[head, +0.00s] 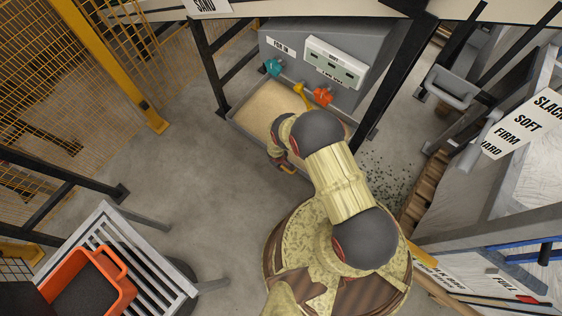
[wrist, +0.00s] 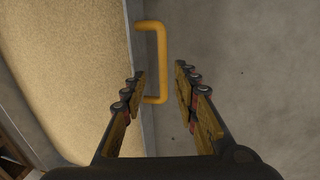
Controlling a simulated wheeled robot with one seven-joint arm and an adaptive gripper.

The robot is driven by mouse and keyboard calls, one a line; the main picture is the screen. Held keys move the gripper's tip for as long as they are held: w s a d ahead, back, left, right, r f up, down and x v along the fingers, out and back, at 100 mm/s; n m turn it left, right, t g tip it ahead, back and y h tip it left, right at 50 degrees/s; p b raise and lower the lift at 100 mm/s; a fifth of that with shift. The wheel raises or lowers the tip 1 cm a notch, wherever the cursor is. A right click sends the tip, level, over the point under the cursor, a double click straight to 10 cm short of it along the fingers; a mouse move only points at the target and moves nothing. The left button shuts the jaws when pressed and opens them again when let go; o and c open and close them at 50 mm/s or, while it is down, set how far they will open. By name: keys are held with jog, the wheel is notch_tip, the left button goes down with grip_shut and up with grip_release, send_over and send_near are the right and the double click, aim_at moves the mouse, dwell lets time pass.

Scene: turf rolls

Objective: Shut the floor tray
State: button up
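The floor tray is a shallow grey tray (head: 246,135) full of pale sand, standing out from under the grey machine in the head view. In the wrist view its grey rim (wrist: 139,110) runs down the picture, with sand to the left. A yellow bar handle (wrist: 161,42) is fixed to the outside of that rim. My gripper (wrist: 160,72) is open, one finger on each side of the handle's line; I cannot tell whether either touches it. In the head view my arm hides the handle and most of my gripper (head: 285,168).
The grey machine (head: 290,50) with teal, yellow and orange valves stands behind the tray between black posts. A slatted bench (head: 125,262) with an orange crate (head: 122,285) is at lower left. Dark crumbs (head: 385,180) lie right of my arm. The floor (head: 180,170) to the left is clear.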

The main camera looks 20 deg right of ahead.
jog(key=shift+s+a+r, duration=0.1)
jog(key=shift+a+r, duration=0.05)
jog(key=shift+r, duration=0.8)
jog(key=shift+s+a+r, duration=0.1)
jog(key=shift+a+r, duration=0.05)
jog(key=shift+r, duration=0.8)
jog(key=shift+s+a+r, duration=0.1)
jog(key=shift+a+r, duration=0.05)
jog(key=shift+r, duration=0.8)
